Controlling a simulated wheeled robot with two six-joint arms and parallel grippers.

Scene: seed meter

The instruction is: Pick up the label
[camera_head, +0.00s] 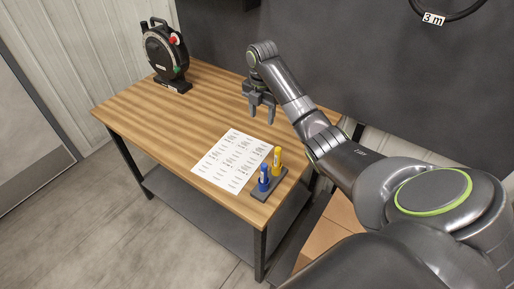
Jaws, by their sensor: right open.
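A white sheet of printed labels (232,161) lies flat on the wooden table, toward its front right part. The labels are in rows with small dark print, too small to read. My right gripper (262,115) is open and empty, above the table behind the sheet, with its fingers pointing down. It is apart from the sheet. My left gripper is not in view.
A small dark holder (270,184) with a blue marker (263,180) and a yellow marker (277,160) stands at the sheet's right edge. A black device (166,55) with red and green buttons stands at the table's (150,112) back left. The left part of the table is clear.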

